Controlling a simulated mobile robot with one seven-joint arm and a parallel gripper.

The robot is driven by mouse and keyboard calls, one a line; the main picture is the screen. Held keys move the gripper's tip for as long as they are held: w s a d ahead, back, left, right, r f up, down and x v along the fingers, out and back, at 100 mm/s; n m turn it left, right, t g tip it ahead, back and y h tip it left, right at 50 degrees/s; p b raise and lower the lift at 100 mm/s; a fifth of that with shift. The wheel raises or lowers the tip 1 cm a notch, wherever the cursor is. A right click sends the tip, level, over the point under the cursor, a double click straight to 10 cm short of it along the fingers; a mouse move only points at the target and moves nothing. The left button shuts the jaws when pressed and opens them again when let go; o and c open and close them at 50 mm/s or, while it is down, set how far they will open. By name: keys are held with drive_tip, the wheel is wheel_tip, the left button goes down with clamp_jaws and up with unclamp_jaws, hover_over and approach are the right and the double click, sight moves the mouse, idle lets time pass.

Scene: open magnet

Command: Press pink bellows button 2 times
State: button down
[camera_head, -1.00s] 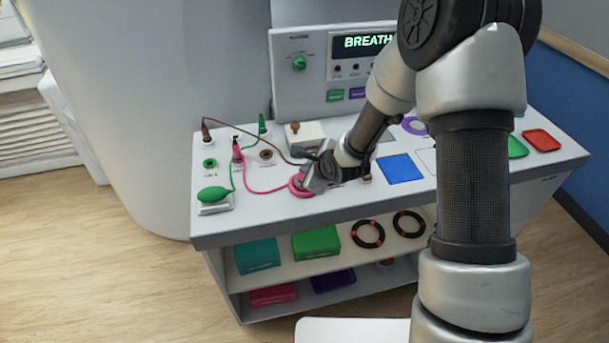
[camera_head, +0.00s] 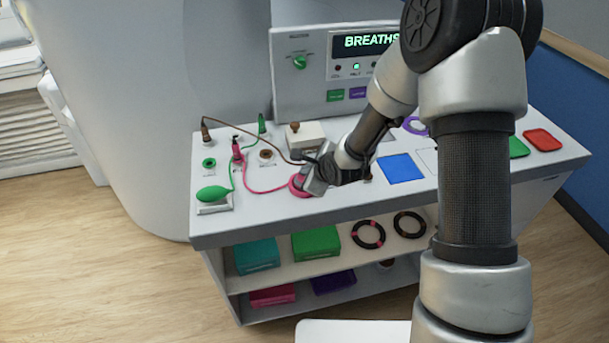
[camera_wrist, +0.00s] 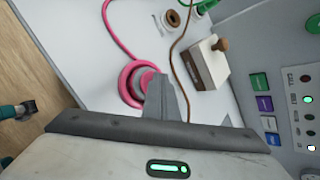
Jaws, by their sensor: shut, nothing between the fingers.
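The pink bellows button (camera_head: 297,188) sits on the white console top near its front edge, with a pink cord running from it to a pink plug (camera_head: 237,155). My gripper (camera_head: 308,184) is shut and empty, with its tips at the button and hiding its right part. In the wrist view the button (camera_wrist: 129,86) shows as pink rings, and the shut fingers of my gripper (camera_wrist: 158,88) overlap its right side. Whether the tips touch or compress it I cannot tell.
A green bulb (camera_head: 212,194) lies left of the button. A white box with a brown knob (camera_head: 295,127) stands behind. The upright panel (camera_head: 300,85) has a display reading "BREATHS" and a lit green lamp (camera_head: 356,66). A blue pad (camera_head: 399,169) lies right.

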drive_tip(key=shift+r, duration=0.1)
drive_tip(key=shift+r+p, duration=0.75)
drive_tip(key=shift+r, duration=0.15)
wheel_tip(320, 180, up, 5)
drive_tip(key=p, duration=0.3)
drive_tip(key=shift+p, duration=0.4)
idle(2.0)
